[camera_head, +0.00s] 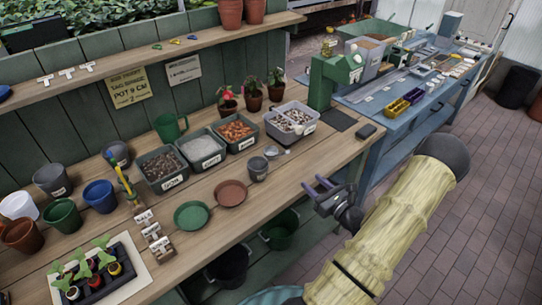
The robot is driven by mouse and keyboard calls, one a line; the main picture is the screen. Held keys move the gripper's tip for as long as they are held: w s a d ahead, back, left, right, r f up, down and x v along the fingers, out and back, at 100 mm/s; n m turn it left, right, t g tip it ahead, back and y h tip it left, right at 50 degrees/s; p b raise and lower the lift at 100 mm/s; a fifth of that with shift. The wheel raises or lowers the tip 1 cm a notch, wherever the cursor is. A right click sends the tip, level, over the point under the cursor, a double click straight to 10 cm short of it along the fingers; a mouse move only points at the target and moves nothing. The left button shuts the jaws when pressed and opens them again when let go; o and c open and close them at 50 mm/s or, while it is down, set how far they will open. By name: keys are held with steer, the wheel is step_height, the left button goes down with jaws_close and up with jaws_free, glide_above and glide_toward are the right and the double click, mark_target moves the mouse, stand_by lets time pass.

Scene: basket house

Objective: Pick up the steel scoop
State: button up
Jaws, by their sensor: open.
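A small, shiny grey object that looks like the steel scoop (272,151) lies on the wooden bench, in front of the bin of pale pieces and just behind a small grey pot. It is too small in the picture to make out its handle clearly. My gripper (312,183) is at the bench's front edge, to the right of and nearer than the scoop. Its two dark fingers are apart with nothing between them, and it does not touch the scoop.
Filled bins, including one of pale pieces (291,122), line the bench behind. A brown saucer (231,193) and green saucer (192,216) lie left. A dark block (366,131) lies right. Bare wood lies between pot and gripper.

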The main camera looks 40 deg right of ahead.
steer(key=p, duration=0.3)
glide_toward(282, 154)
steer(key=w, duration=0.1)
steer(key=w+f, duration=0.1)
steer(key=w, duration=0.3)
steer(key=shift+w+d+f, duration=0.15)
steer(key=shift+w+d, duration=0.05)
steer(key=shift+d, duration=0.2)
steer(key=shift+w+f, duration=0.1)
steer(key=shift+w, duration=0.3)
steer(key=w+p, duration=0.1)
steer(key=w, duration=0.4)
steer(key=shift+w+d+f, duration=0.1)
steer(key=shift+d, duration=0.05)
jaws_close()
